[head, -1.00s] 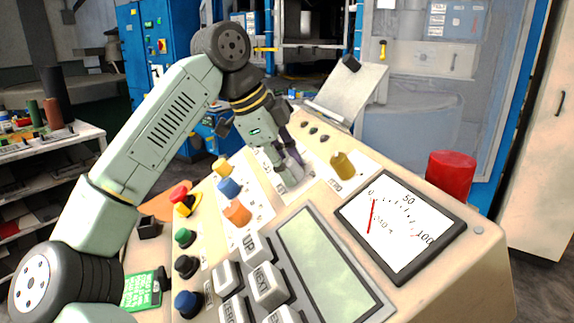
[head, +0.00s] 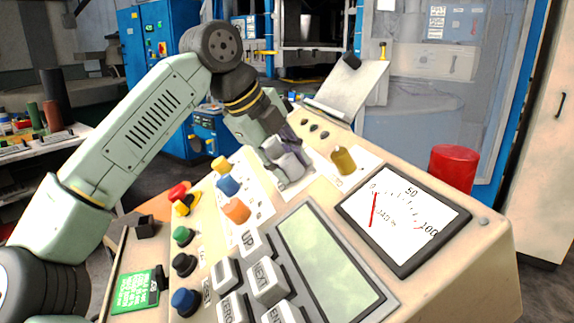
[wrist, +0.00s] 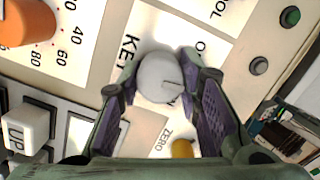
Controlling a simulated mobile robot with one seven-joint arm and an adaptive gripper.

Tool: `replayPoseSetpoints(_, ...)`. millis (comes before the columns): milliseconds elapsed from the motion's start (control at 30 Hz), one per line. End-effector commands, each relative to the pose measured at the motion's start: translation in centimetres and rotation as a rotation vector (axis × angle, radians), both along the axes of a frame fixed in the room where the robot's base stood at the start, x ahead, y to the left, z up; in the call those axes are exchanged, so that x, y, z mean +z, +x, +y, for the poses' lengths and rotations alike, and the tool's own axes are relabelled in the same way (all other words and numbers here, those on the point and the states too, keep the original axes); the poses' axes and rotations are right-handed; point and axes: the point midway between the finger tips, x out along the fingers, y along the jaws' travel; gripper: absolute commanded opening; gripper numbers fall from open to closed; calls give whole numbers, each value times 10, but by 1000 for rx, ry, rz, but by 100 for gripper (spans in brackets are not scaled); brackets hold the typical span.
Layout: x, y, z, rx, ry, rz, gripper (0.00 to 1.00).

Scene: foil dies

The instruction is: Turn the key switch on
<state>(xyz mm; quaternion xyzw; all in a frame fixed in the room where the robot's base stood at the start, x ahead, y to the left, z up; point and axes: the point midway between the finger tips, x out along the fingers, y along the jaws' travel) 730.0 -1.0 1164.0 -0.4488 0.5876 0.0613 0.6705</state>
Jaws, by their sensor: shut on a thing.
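The key switch (wrist: 158,78) is a round pale grey knob with a dark slot line on its face. In the wrist view it stands on a white label that reads "KEY", with part of an "O" word beside it. My gripper (wrist: 160,90) is shut on the knob, with a purple-lined finger on each side. In the head view my gripper (head: 283,160) reaches down to the panel from the upper left. It largely hides the key switch there, and the slot's exact setting cannot be read from that view.
The sloping console carries an orange knob (head: 236,211), a blue knob (head: 228,186) and a yellow knob (head: 343,160) close to my gripper. A gauge (head: 402,217), a screen (head: 322,256) and grey keys (head: 268,281) lie nearer. A red cylinder (head: 453,167) stands at the right.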

Motion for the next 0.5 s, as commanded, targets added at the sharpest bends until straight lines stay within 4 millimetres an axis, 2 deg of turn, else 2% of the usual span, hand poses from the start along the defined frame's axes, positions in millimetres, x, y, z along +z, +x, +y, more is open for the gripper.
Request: replayPoseSetpoints(500,-1,0,1,-401,90,-267,4)
